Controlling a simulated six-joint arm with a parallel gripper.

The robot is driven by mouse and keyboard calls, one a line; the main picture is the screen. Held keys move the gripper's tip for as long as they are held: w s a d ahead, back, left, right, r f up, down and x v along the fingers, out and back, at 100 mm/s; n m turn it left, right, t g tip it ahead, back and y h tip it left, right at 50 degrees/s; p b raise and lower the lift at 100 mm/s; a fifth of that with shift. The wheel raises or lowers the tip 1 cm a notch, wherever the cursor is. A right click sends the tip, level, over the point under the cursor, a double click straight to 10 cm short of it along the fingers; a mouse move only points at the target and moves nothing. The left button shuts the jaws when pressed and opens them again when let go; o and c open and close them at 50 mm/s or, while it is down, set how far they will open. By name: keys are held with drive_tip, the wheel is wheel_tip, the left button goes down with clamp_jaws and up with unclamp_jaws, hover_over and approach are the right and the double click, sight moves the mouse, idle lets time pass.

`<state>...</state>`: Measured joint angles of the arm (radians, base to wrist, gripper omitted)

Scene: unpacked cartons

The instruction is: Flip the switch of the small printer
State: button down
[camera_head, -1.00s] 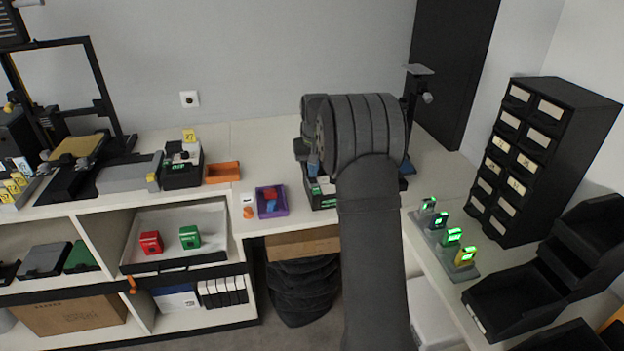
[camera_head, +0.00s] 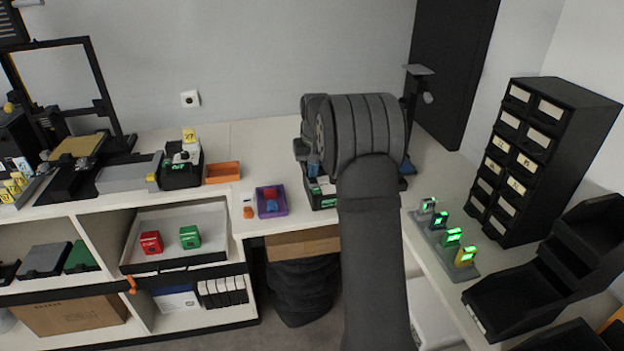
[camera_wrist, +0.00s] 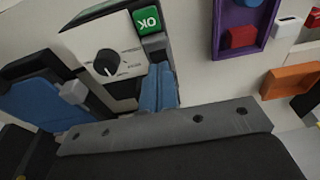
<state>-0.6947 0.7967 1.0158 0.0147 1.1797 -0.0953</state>
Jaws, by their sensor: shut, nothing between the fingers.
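The small printer (camera_head: 416,105) stands on the bench at the back right, mostly hidden behind my arm in the head view. The wrist view shows its pale control panel (camera_wrist: 88,40) with a round black knob (camera_wrist: 107,62), small labels and a green screen (camera_wrist: 147,21) reading OK. What looks like its blue bed (camera_wrist: 42,106) is at the left. My gripper (camera_wrist: 158,88) has its two blue fingers shut together, empty, beside the panel's edge near the screen. It also shows in the head view (camera_head: 314,168). I cannot tell whether the fingers touch the printer.
A purple tray (camera_head: 282,209) holding red and blue blocks lies left of the printer. An orange tray (camera_head: 222,173) and a larger printer (camera_head: 100,110) are farther left. Small green-screened devices (camera_head: 452,237), black bins (camera_head: 515,295) and a drawer cabinet (camera_head: 570,140) are on the right.

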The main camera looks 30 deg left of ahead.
sight(313, 181)
drive_tip(key=shift+f, duration=0.8)
idle(0.8)
drive_tip(key=shift+r, duration=3.5)
drive_tip(key=shift+f, duration=3.5)
